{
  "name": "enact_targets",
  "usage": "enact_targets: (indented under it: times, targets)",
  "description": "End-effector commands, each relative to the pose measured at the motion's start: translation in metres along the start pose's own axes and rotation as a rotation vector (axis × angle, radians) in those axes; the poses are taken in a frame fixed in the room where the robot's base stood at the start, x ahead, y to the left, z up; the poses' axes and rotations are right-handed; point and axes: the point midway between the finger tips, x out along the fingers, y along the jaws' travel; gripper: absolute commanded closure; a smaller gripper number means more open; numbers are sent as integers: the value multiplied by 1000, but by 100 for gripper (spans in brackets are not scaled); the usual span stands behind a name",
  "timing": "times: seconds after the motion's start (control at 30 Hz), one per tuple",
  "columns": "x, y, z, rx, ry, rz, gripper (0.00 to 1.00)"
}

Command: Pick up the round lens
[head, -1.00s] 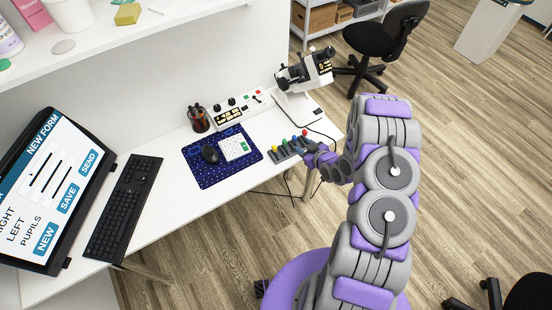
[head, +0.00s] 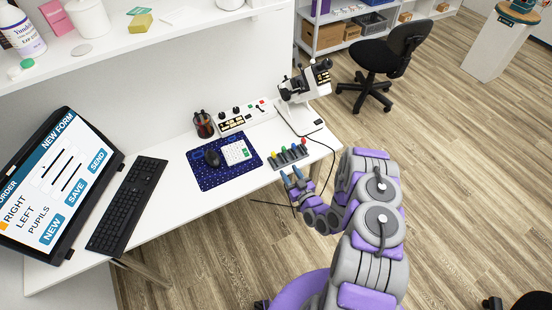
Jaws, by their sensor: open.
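A flat, pale grey round disc (head: 82,50), which looks like the round lens, lies on the white shelf (head: 130,38) at the upper left. My gripper (head: 291,174) is open and empty, with its fingers pointing up the picture. It is at the front edge of the white desk, just below a small rack (head: 291,158) of coloured-topped tools. I cannot tell whether it touches the rack. The gripper is far to the right of the disc and apart from it.
The shelf also holds a white jar (head: 88,17), a pink box (head: 53,16) and a yellow sponge-like block (head: 138,22). On the desk (head: 165,210) are a monitor (head: 55,185), keyboard (head: 127,203), blue mat (head: 212,180), control box (head: 246,118) and white instrument (head: 300,105).

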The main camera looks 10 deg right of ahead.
Motion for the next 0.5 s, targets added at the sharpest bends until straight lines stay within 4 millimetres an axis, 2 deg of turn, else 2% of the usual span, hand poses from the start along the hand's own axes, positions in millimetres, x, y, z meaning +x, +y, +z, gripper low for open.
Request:
enact_targets:
  times: [0.1,0.3,0.5]
  targets:
    - [20,-5,0,-4,3,-6,53]
    - [53,0,1,1,2,-5,53]
    - [77,3,0,4,5,-2,53]
